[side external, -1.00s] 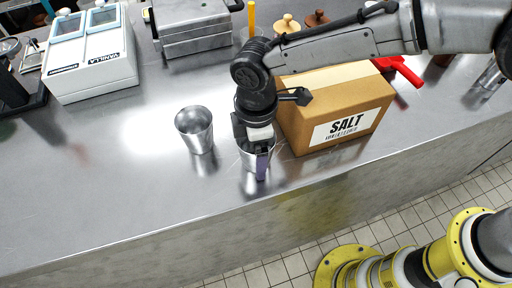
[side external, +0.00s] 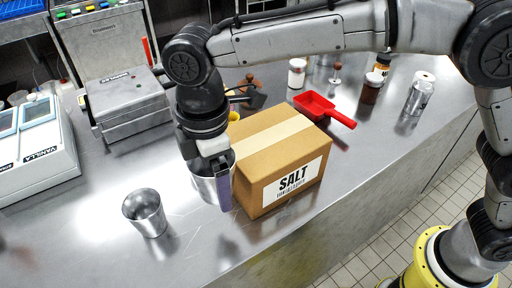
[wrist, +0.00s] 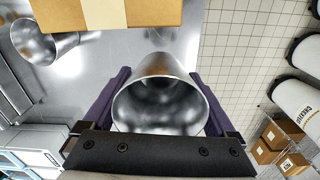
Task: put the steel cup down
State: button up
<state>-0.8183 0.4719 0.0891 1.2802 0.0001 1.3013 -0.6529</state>
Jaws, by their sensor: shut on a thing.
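My gripper (side external: 216,190) is shut on a steel cup (side external: 203,188), its purple fingers on either side of the wall. The held cup looks raised above the counter (side external: 110,255), with a dark reflection on the steel below it. It is just left of the salt box in the side view. In the wrist view the cup (wrist: 160,100) sits between the two fingers, its open mouth facing the camera and its inside empty. A second steel cup (side external: 146,213) stands upright on the counter, left of and nearer than the held one.
The cardboard salt box (side external: 290,187) stands close to the right of my gripper. A red scoop (side external: 316,108) lies behind it, with jars and shakers further right. The front counter around the second cup is clear.

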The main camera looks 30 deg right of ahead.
jog(key=s+d+r+n, duration=0.1)
jog(key=s+d+r, duration=0.2)
jog(key=d+r, duration=0.6)
jog(key=s+d+r, duration=0.3)
jog(key=d+r, duration=0.2)
jog(key=d, duration=0.8)
send_over(271, 136)
jog(key=s, duration=0.1)
jog(key=f, duration=0.8)
jog(key=shift+s+d, duration=0.15)
jog(key=shift+d, duration=0.25)
jog(key=shift+w+a+f, duration=0.2)
jog(key=shift+w+f, duration=0.15)
jog(key=shift+f, duration=0.15)
jog(key=shift+w+a+f, duration=0.1)
jog(key=shift+w+f, duration=0.05)
jog(key=shift+f, duration=0.85)
jog(key=shift+w+a+f, duration=0.1)
jog(key=shift+w+f, duration=0.05)
jog(key=shift+f, duration=0.8)
jog(key=shift+f, duration=0.15)
jog(key=o, duration=1.1)
